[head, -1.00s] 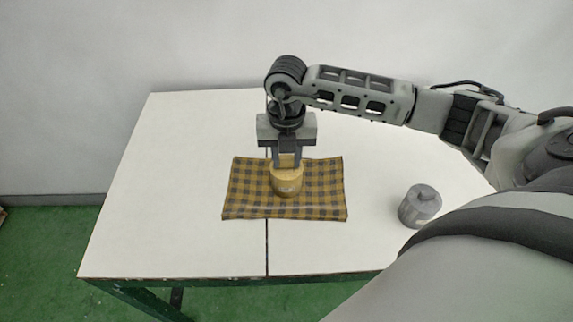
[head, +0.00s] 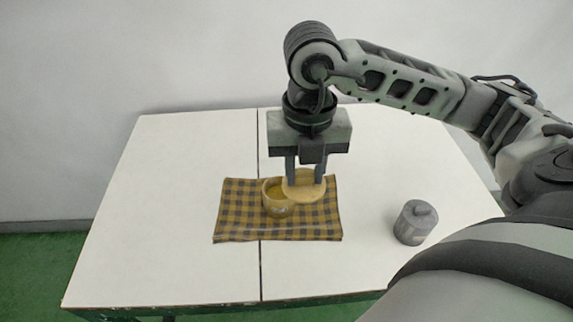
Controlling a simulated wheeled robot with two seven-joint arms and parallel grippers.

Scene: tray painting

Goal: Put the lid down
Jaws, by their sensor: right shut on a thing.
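A round yellow-tan lid (head: 304,191) is held between the fingers of my right gripper (head: 305,180), which points down. The lid is off its pot and seems to hang a little above it and to its right. The matching yellow-tan pot (head: 277,208) stands open on a brown and black checked cloth (head: 231,222). The lid covers part of the pot's right side from view. My left gripper is not in view.
A grey lidded pot (head: 415,223) stands on the white table (head: 150,230) to the right of the cloth, close to my arm. The table's left part and back are clear. A seam (head: 260,270) runs through the table.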

